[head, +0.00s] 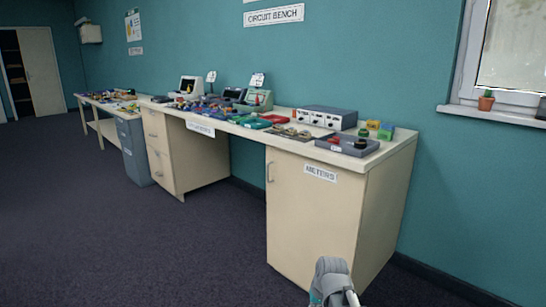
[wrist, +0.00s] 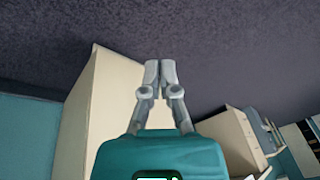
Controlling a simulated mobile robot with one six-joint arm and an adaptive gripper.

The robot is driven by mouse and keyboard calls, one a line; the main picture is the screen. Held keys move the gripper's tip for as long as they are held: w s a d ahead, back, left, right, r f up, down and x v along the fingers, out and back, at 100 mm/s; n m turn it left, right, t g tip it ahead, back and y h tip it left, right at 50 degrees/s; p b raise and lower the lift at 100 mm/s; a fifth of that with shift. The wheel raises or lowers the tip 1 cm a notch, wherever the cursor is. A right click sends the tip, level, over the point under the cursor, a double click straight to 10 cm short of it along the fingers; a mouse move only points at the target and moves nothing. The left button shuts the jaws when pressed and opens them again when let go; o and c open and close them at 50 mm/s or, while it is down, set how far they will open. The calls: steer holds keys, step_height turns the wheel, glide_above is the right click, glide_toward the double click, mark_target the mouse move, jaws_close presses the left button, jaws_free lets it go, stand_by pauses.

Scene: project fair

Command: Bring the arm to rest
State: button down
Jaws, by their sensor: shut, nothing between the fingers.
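My gripper (wrist: 160,70) shows in the wrist view, its two grey fingers together and nothing between them. Its teal body fills the bottom middle of that view. The fingers point toward the dark carpet, and the cream bench cabinet (wrist: 88,120) shows behind and to the left of them. In the head view, a grey part of my arm shows at the bottom edge, in front of the cabinet marked METERS (head: 310,215). The gripper's fingers cannot be made out there.
The long bench (head: 395,150) holds a grey meter box (head: 327,117), a grey tray (head: 347,145) and many small parts. A grey bin (head: 134,152) stands under it. A window (head: 510,50) is at the right. The carpet (head: 130,240) at the left front is clear.

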steer(key=s+d+g+h, duration=0.2)
steer(key=s+d, duration=0.3)
steer(key=s, duration=0.4)
step_height(320, 180, up, 38)
steer(key=p, duration=3.8)
steer(key=shift+w+a+f, duration=0.15)
steer(key=shift+w+a, duration=0.05)
steer(key=shift+w, duration=0.15)
